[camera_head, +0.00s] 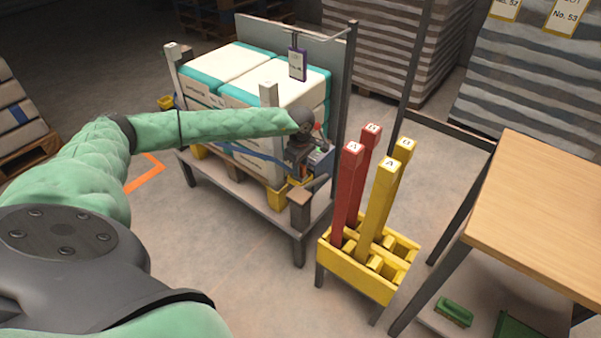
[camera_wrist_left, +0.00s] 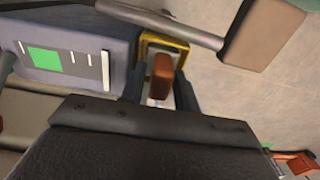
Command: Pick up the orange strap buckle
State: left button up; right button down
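In the left wrist view an orange-brown block, which looks like the strap buckle (camera_wrist_left: 161,76), stands between the two dark fingers of my left gripper (camera_wrist_left: 160,90). Gaps show on both sides of it, so the fingers look open around it and not closed on it. In the head view my left gripper (camera_head: 298,160) is at the front right corner of the sack stand, by the blue strap (camera_head: 250,158). The buckle is hidden there behind the gripper. My right gripper is in neither view.
A grey-blue box with a green screen (camera_wrist_left: 60,57) is close beside the left gripper. A yellow rack (camera_head: 345,268) with red and yellow posts stands to the right, before a wooden table (camera_head: 540,205).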

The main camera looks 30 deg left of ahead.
pick_arm(q)
jog(key=shift+f, duration=0.6)
grip_shut()
jog(key=shift+r, duration=0.1)
